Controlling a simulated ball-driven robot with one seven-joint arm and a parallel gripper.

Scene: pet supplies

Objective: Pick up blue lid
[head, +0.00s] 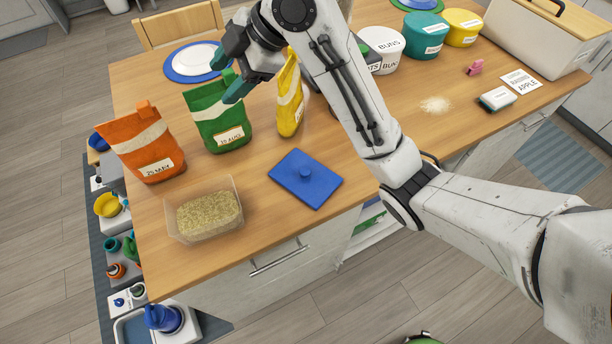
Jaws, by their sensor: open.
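The blue lid (305,178) lies flat on the wooden counter near its front edge. My gripper (236,82) is up and to the left of the lid in the head view, over the far part of the counter by the green bag. Its dark, teal-tipped fingers are apart and I see nothing held between them.
A clear tub (204,211) of grain stands left of the lid. Orange (148,143), green (217,115) and yellow (289,97) bags stand behind. A blue-rimmed plate (197,62) lies farther back. White powder (435,105) lies at the right. Bare wood surrounds the lid.

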